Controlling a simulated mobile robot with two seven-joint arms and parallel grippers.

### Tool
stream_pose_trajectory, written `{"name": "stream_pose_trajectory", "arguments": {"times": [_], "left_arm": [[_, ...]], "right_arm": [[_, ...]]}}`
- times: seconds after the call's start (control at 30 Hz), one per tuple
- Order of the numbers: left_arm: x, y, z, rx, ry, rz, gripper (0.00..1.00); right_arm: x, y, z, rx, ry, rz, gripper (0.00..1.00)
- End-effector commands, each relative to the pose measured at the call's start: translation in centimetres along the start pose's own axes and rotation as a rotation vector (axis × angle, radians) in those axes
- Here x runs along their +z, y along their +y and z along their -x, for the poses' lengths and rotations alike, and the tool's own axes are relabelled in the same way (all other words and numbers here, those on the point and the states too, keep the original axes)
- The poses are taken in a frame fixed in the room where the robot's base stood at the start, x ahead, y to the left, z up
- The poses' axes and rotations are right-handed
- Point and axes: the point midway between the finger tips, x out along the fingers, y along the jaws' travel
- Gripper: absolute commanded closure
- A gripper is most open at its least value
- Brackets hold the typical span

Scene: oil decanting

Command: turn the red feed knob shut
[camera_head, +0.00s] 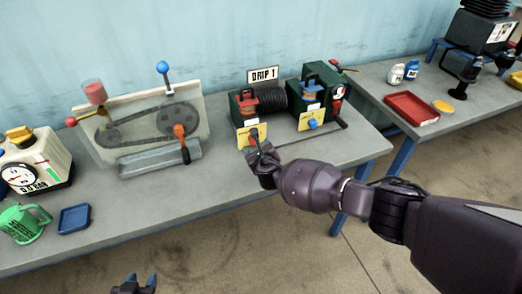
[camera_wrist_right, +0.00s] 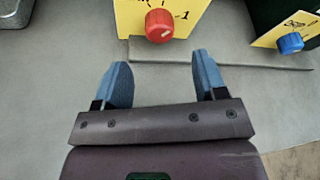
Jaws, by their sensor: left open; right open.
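The red feed knob (camera_wrist_right: 159,26) is on a yellow plate (camera_wrist_right: 128,17) with dial marks, at the top of the right wrist view. In the head view the plate (camera_head: 262,132) is on the front of the left dark green unit, and my right gripper is just in front of it. My right gripper (camera_wrist_right: 161,82) is open, its blue fingers on either side below the knob with a gap between. Nothing is between the fingers. My left gripper (camera_head: 139,284) is open and empty at the bottom edge of the head view, low in front of the bench.
A blue knob (camera_wrist_right: 290,43) on another yellow plate is to the right. A "DRIP 1" sign (camera_head: 263,74) stands behind the units. A clear-panelled belt machine (camera_head: 150,125), green mug (camera_head: 22,223) and blue tray (camera_head: 74,219) are to the left. A red tray (camera_head: 411,108) is on the right bench.

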Motion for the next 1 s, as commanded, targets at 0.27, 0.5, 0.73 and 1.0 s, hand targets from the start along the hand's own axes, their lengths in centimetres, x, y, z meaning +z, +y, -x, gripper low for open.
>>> {"name": "stream_pose_trajectory", "arguments": {"times": [0.27, 0.5, 0.73, 1.0], "left_arm": [[0.1, -0.1, 0.4, 0.000, -0.019, 0.001, 0.57], [0.1, -0.1, 0.5, 0.000, -0.019, 0.001, 0.57], [-0.1, -0.1, 0.5, 0.000, -0.016, 0.002, 0.57], [0.5, 0.0, 0.0, 0.000, -0.010, 0.002, 0.57]], "right_arm": [[-0.1, 0.0, 2.8, 0.001, 0.001, 0.001, 0.35], [0.0, 0.0, 3.8, 0.001, 0.001, 0.000, 0.35], [-0.1, 0.0, 3.8, 0.000, 0.001, 0.001, 0.35], [-2.5, -0.8, 3.5, -0.018, 0.021, -0.005, 0.35]]}}
